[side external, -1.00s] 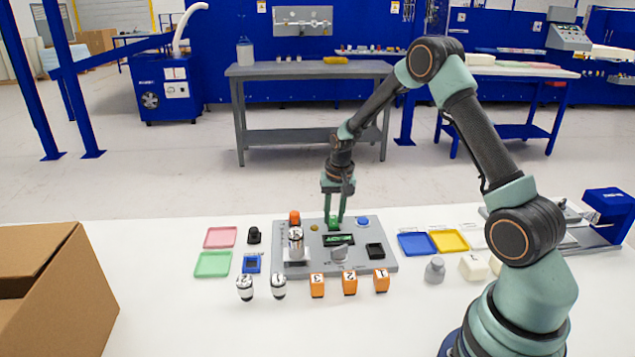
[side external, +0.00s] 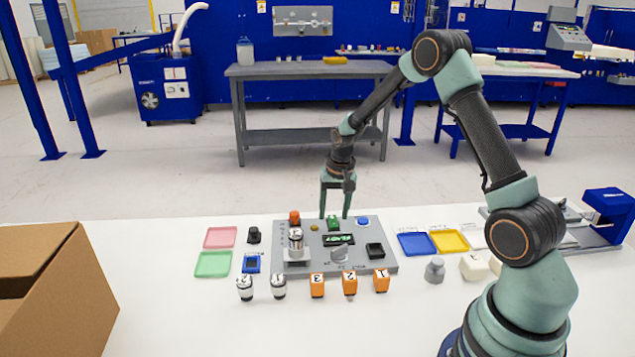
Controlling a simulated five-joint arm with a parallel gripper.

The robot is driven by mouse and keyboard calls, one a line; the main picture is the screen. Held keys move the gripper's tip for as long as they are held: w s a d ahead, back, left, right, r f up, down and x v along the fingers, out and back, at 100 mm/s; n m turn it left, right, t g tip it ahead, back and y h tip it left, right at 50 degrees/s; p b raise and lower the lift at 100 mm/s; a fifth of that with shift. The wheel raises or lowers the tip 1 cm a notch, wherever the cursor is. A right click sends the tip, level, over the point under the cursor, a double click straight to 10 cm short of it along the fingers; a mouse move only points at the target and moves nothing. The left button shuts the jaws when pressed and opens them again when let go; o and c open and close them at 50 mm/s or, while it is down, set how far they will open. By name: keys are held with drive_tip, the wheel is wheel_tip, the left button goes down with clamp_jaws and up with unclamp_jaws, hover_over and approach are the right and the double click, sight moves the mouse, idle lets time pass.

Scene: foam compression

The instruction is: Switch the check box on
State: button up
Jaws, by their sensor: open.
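The check box (side external: 300,258) is a flat grey panel on the white table, in the middle of the side external view. A green switch (side external: 334,223) sits at its back edge, next to a small dark display (side external: 338,240) with green characters, too small to read. My gripper (side external: 335,215) points down at the back edge of the panel. Its two fingers are spread apart, one on each side of the green switch. Nothing is held between them. I cannot tell whether the fingertips touch the panel, or which position the switch is in.
The panel also bears an orange knob (side external: 294,217), a blue button (side external: 362,222), a black square (side external: 375,250) and a silver cylinder (side external: 296,240). Orange blocks (side external: 349,285) stand in front. Coloured trays (side external: 213,264) lie on both sides. A cardboard box (side external: 60,290) is at left.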

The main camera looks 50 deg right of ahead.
sight(337, 226)
wheel_tip(337, 226, up, 11)
drive_tip(key=s, duration=0.1)
drive_tip(key=shift+s+a+f, duration=0.2)
drive_tip(key=shift+s+a, duration=0.05)
drive_tip(key=shift+a, duration=0.1)
drive_tip(key=s+a+r+n+t, duration=0.2)
drive_tip(key=s+a+r+n, duration=0.2)
drive_tip(key=s+a, duration=0.3)
drive_tip(key=s+a+r+n+t, duration=0.2)
drive_tip(key=s+a+r+n, duration=0.3)
drive_tip(key=s+a, duration=0.3)
drive_tip(key=shift+a+r+y, duration=0.3)
drive_tip(key=shift+a+r, duration=0.25)
drive_tip(key=shift+a, duration=0.05)
